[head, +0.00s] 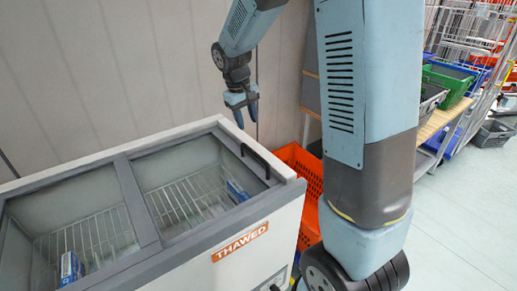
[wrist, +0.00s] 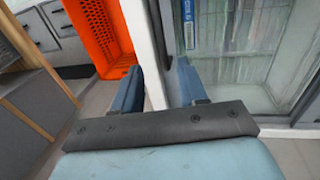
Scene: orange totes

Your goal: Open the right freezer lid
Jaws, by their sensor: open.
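The chest freezer (head: 276,215) is white and grey with an orange "THAWED" label. Its top has two framed sections side by side, with wire baskets showing below. The right lid (head: 182,165) appears closed, and its dark handle (head: 255,161) runs along the right end. My gripper (head: 246,117) hangs open and empty above the far right corner of the freezer, apart from the handle. In the wrist view, my gripper (wrist: 158,72) has its two blue fingers spread, with the white freezer edge (wrist: 145,40) showing beyond the gap. The handle is not clear in that view.
Orange totes (head: 303,170) stand close to the freezer's right end, and one shows in the wrist view (wrist: 96,30). A wall (head: 120,70) rises behind the freezer. Shelves with a green tote (head: 447,85) stand at the right. The floor at the right (head: 465,200) is clear.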

